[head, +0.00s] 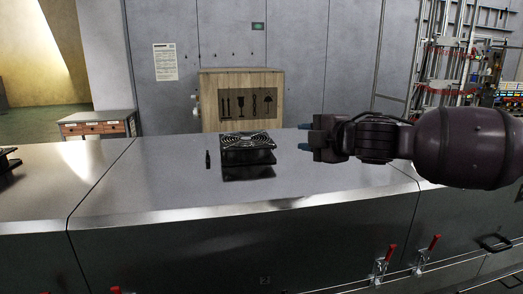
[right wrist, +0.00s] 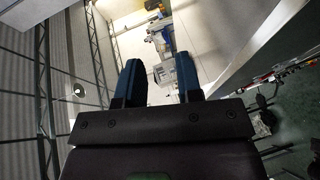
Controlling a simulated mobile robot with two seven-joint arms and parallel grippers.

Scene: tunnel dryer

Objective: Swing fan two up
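A black fan (head: 248,143) with a round grille sits on the metal top of the dryer (head: 310,182), near the middle of the head view. Its grille faces up, and a dark part or reflection shows below its front. Part of a second dark unit (head: 8,158) shows at the left edge; I cannot tell which one is fan two. My right gripper (head: 306,137) is to the right of the middle fan, apart from it, with its blue fingers pointing left. In the right wrist view the fingers (right wrist: 159,62) are apart with nothing between them. My left gripper is not in view.
A small black upright piece (head: 208,159) stands just left of the fan. A wooden crate (head: 241,98) stands behind the metal top. Red-handled clamps (head: 381,263) and a rail run along the front. The top is clear right of the fan.

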